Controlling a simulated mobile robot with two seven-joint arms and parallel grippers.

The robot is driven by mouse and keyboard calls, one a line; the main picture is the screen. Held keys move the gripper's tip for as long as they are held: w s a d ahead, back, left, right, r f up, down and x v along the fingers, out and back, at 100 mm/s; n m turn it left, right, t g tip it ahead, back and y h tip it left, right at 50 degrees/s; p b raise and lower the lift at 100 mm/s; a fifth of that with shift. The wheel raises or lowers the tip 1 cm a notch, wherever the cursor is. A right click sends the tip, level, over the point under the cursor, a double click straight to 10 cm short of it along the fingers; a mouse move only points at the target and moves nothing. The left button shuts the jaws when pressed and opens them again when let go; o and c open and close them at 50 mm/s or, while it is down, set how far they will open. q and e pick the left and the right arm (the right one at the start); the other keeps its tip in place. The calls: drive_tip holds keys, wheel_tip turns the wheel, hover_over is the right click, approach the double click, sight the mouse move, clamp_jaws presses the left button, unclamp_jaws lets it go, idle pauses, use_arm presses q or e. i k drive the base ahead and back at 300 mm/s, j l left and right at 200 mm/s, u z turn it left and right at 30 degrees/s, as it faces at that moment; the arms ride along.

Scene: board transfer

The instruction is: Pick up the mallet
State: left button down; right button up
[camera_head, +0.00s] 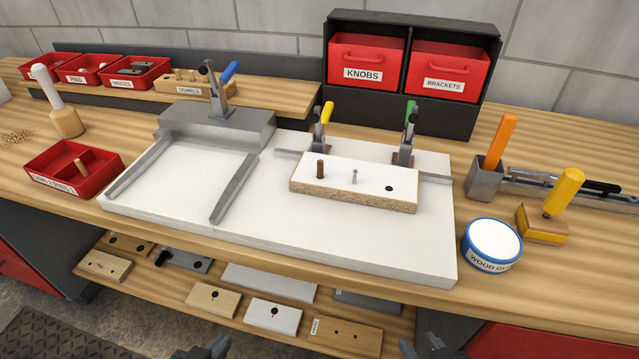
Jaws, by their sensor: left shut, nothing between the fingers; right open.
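The thing that looks most like the mallet (66,121) stands at the far left of the bench. It has a wide tan wooden lower part and a pale handle with a rounded top that leans to the left. Nothing holds it. My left gripper (217,346) shows only at the bottom edge, left of centre, shut and empty, well away from the mallet. My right gripper (433,343) shows at the bottom edge, right of centre, open, with nothing seen in it. Both grippers are partly cut off by the frame.
A red bin (108,184) with a dowel stands in front of the mallet. A white jig plate (300,235) with toggle clamps and a drilled board (340,193) fills the middle. A glue tub (491,243) and a yellow-handled tool (566,190) stand right. A lower shelf (170,289) holds several boards.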

sight(65, 118)
drive_tip(key=i+u, duration=0.15)
drive_tip(key=u, duration=1.25)
drive_tip(key=j+z, duration=0.1)
drive_tip(key=z, duration=1.05)
drive_tip(key=j+z, duration=0.8)
drive_tip(key=k+j+z, duration=0.15)
drive_tip(key=j, duration=0.15)
drive_tip(key=j+z, duration=0.15)
drive_tip(key=j, duration=0.15)
drive_tip(key=k+j+z, duration=0.15)
drive_tip(key=k+j, duration=0.1)
drive_tip(key=j, duration=0.2)
drive_tip(key=k+j, duration=0.1)
drive_tip(key=j, duration=0.25)
drive_tip(key=k+j, duration=0.15)
drive_tip(key=j, duration=0.15)
drive_tip(key=i+z, duration=0.05)
